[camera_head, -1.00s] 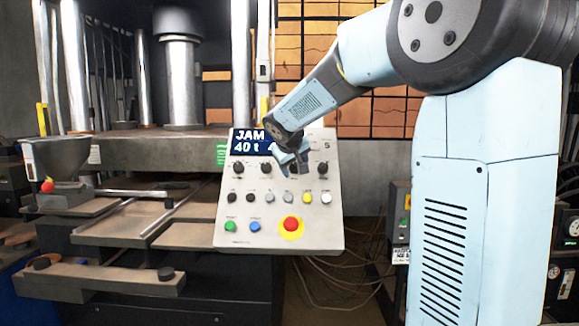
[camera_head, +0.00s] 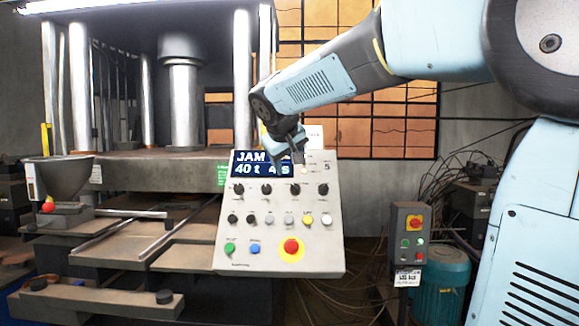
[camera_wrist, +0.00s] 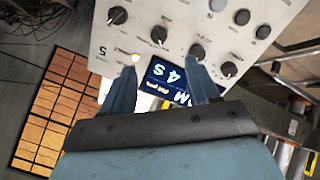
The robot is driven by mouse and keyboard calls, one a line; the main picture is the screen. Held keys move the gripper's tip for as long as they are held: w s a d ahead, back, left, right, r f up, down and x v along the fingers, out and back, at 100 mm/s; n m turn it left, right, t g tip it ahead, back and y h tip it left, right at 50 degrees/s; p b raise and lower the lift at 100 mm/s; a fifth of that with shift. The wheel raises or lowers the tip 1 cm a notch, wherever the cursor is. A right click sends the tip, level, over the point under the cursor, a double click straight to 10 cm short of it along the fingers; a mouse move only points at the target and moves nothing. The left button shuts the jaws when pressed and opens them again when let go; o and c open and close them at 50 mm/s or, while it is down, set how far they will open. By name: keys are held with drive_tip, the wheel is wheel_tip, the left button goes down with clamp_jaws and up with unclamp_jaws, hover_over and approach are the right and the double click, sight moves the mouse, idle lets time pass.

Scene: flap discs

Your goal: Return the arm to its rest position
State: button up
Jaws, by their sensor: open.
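My gripper (camera_head: 286,150) is in front of the upper part of the grey control panel (camera_head: 215,262), by its display (camera_head: 250,163). The display reads JAM and 40 t, with part of it hidden by my gripper. In the wrist view my gripper (camera_wrist: 160,85) has its two fingers spread apart with nothing between them. The panel's face with its black knobs (camera_wrist: 159,34) and the display (camera_wrist: 168,78) lie beyond the fingertips. My arm comes in from the right in the head view, raised and bent.
A press with steel columns (camera_head: 79,90) and a hopper (camera_head: 52,172) stands at the left. The panel bears a red stop button (camera_head: 291,246). At the right are a small switch box (camera_head: 408,233) and a teal motor (camera_head: 441,282). Loose cables hang below the panel.

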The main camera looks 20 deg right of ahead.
drive_tip(key=s+d+f+m+g+y, duration=0.1)
drive_tip(key=s+f+y, duration=0.1)
drive_tip(key=s+f, duration=0.7)
drive_tip(key=s+d+f+m+g+y, duration=0.1)
drive_tip(key=s+f, duration=0.8)
drive_tip(key=s, duration=1)
drive_tip(key=shift+s+d+f+m+g+y, duration=0.35)
drive_tip(key=shift+d+m+g+y, duration=0.1)
drive_tip(key=shift+g+y, duration=0.15)
